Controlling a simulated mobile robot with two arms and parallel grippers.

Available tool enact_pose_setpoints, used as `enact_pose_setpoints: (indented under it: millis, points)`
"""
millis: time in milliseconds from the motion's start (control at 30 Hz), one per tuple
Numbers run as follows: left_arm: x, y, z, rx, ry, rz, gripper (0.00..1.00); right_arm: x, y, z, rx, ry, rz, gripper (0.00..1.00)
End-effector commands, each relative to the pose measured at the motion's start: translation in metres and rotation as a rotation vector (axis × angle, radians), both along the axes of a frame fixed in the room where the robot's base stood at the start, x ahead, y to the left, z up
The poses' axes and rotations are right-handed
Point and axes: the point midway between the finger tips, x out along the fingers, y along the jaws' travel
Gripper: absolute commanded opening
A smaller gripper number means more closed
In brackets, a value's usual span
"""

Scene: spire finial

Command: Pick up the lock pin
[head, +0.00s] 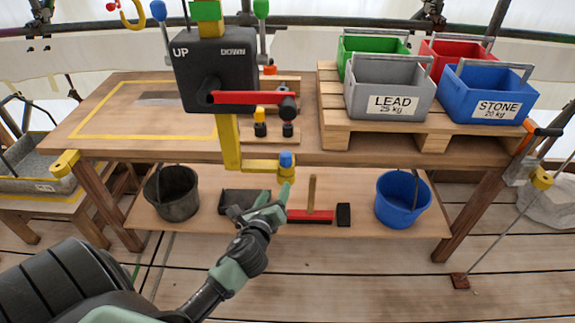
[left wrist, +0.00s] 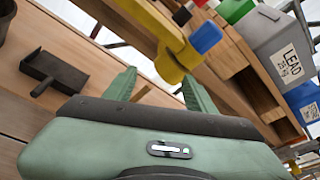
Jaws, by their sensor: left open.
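What looks like the lock pin (head: 286,159) is a short pin with a blue cap, upright in the end of a yellow bracket (head: 258,167). The bracket hangs below a black box marked UP and DOWN (head: 215,75). In the left wrist view the blue cap (left wrist: 206,38) and yellow bracket (left wrist: 150,22) lie beyond the fingertips, up and to the right. My left gripper (head: 276,193) is open and empty, just below the bracket in the head view and apart from the pin. The pin's lower part is hidden in the bracket. My right gripper is not in view.
A wooden table (head: 140,140) stands behind, with a pallet (head: 335,128) bearing grey LEAD, blue STONE, green and red crates. The lower shelf (head: 360,222) holds a black bucket (head: 172,192), a blue bucket (head: 402,200), a dustpan (head: 236,200) and a red-headed brush (head: 310,215).

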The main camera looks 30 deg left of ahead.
Motion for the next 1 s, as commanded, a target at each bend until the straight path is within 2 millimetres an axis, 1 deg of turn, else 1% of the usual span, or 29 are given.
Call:
enact_pose_setpoints:
  millis: [33,100,233,333,433,667,900,1000]
  points:
    - [0.004,0.003,0.027,0.099,-0.032,-0.01,0.55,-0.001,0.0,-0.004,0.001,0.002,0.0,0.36]
    - [0.01,0.006,0.051,0.243,-0.045,-0.035,0.55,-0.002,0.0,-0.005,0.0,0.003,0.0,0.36]
    - [0.021,0.005,0.067,0.452,-0.037,-0.091,0.55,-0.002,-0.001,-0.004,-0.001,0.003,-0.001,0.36]
    - [0.028,0.004,0.07,0.561,-0.028,-0.124,0.55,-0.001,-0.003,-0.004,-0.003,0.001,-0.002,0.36]
    - [0.035,0.004,0.072,0.612,-0.025,-0.139,0.55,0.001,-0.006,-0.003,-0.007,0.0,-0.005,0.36]
    - [0.06,0.01,0.073,0.621,-0.025,-0.142,0.55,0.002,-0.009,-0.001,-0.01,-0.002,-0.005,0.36]
    - [0.094,0.019,0.073,0.617,-0.025,-0.142,0.55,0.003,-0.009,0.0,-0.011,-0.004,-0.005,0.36]
    - [0.103,0.022,0.072,0.617,-0.023,-0.142,0.55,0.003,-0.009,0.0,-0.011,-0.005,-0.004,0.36]
